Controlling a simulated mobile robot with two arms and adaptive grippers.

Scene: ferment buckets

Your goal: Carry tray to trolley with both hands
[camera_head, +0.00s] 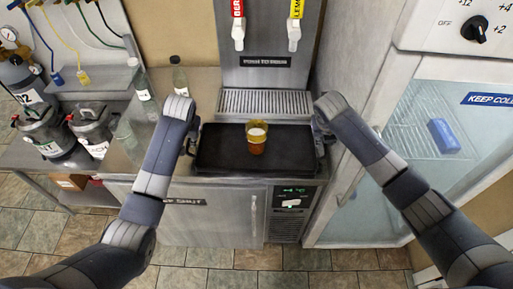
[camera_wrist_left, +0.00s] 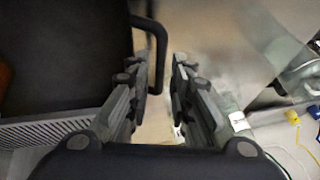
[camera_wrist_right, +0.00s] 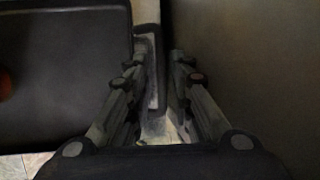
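A black tray (camera_head: 225,160) lies flat on the steel counter below the drink taps, with an amber cup (camera_head: 256,138) standing on it. My left gripper (camera_head: 192,138) is at the tray's left end. In the left wrist view, its fingers (camera_wrist_left: 160,75) are apart, with the black tray handle (camera_wrist_left: 161,45) between their tips. My right gripper (camera_head: 323,137) is at the right end, mostly hidden by its arm. In the right wrist view, its fingers (camera_wrist_right: 161,65) are apart on either side of the other handle (camera_wrist_right: 153,85). No finger visibly clamps a handle.
A drink dispenser (camera_head: 265,45) with two taps and a drip grate stands behind the tray. Bottles (camera_head: 179,77) and glasses stand left of it. A cold cabinet (camera_head: 440,130) stands close on the right. No trolley can be identified.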

